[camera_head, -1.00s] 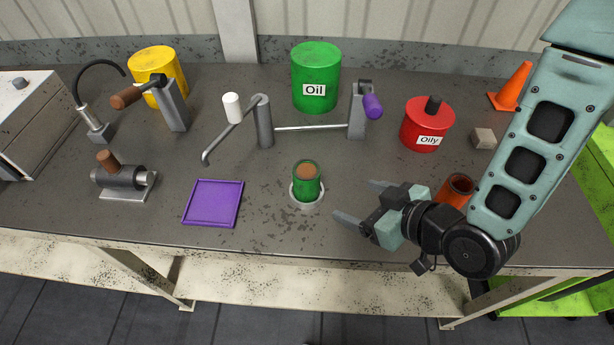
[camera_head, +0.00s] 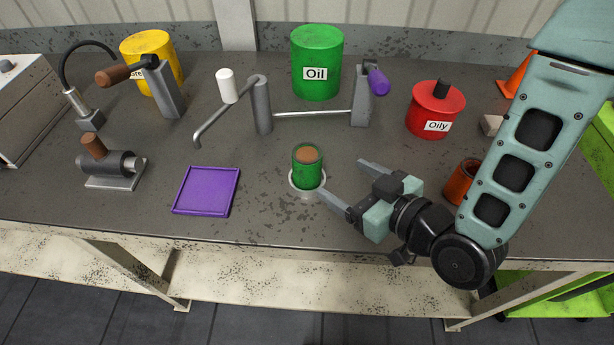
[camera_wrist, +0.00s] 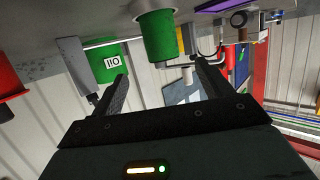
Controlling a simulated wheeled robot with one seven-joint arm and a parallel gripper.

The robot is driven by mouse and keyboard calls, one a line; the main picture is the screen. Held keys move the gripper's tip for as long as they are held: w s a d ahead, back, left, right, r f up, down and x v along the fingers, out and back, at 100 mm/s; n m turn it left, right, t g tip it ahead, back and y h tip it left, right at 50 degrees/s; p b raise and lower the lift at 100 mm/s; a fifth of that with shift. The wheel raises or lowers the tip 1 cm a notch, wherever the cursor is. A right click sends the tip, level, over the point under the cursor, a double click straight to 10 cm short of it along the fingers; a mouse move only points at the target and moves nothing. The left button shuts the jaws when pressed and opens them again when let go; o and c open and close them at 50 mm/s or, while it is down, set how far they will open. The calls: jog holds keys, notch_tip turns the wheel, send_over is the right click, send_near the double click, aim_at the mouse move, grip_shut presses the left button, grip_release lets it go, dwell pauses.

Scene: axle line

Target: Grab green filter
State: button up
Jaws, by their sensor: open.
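The green filter (camera_head: 307,168) is a small green cylinder with a brown top. It stands upright on a pale round base (camera_head: 308,190) near the middle of the table. In the wrist view the green filter (camera_wrist: 159,36) appears upside down, ahead of my fingers and roughly between their lines. My gripper (camera_head: 341,181) is open and empty, to the right of the filter, with its fingers pointing left towards it. The nearer fingertip is close to the base; I cannot tell whether they touch.
A purple tray (camera_head: 207,191) lies left of the filter. Behind stand a crank stand (camera_head: 262,106) with a long rod, a green Oil drum (camera_head: 317,62) and a red Oily can (camera_head: 435,108). An orange-brown cup (camera_head: 461,182) is by my arm. The table's front edge is close.

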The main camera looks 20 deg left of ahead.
aim_at(318, 165)
jog(key=b, duration=0.1)
jog(key=f+b, duration=0.1)
jog(key=b, duration=0.1)
jog(key=shift+w+a, duration=0.2)
jog(key=shift+a, duration=0.15)
jog(key=x, duration=0.5)
jog(key=shift+w+a+r, duration=0.15)
jog(key=shift+a+r, duration=0.15)
jog(key=shift+a, duration=0.1)
jog(key=shift+p+x, duration=1.15)
jog(key=shift+x, duration=2.25)
jog(key=shift+f, duration=0.15)
jog(key=shift+c, duration=0.4)
jog(key=c, duration=1.5)
